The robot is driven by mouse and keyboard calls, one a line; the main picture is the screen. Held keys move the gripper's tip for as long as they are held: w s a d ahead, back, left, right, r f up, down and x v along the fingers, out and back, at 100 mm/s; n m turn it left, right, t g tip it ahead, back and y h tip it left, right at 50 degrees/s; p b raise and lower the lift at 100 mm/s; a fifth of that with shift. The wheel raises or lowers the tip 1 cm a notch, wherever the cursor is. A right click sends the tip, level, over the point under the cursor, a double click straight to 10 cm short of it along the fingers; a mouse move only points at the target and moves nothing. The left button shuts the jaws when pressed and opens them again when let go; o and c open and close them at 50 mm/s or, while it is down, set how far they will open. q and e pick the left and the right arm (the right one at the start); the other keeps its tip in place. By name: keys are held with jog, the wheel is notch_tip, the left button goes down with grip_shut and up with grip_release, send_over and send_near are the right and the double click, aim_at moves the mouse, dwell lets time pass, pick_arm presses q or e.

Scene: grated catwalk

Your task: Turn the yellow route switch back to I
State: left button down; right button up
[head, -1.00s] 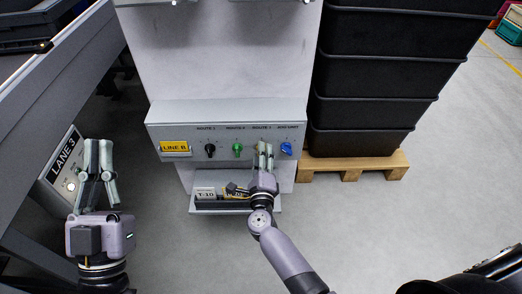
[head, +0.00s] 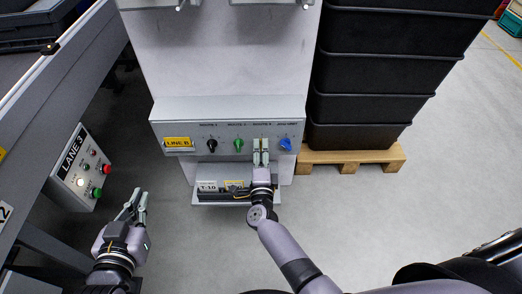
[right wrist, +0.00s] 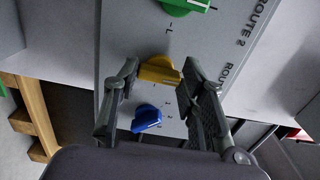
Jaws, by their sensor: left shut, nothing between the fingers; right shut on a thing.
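The yellow route switch (right wrist: 158,72) is a knob on the grey control box (head: 225,107), between the green and blue knobs. In the right wrist view it sits between the fingers of my right gripper (right wrist: 157,85). My right gripper (head: 261,150) is shut on it at the box's front face; in the head view the fingers largely hide the switch. Which mark the switch points to cannot be read clearly. My left gripper (head: 139,205) is shut and empty, low at the left, away from the box.
A black knob (head: 211,145), a green knob (head: 238,145) and a blue knob (head: 285,144) share the box. The LANE 3 panel (head: 72,158) stands left. Black crates (head: 365,90) on a pallet (head: 350,158) stand right.

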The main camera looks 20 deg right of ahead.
jog(key=o, duration=1.2)
jog(key=shift+c, duration=0.2)
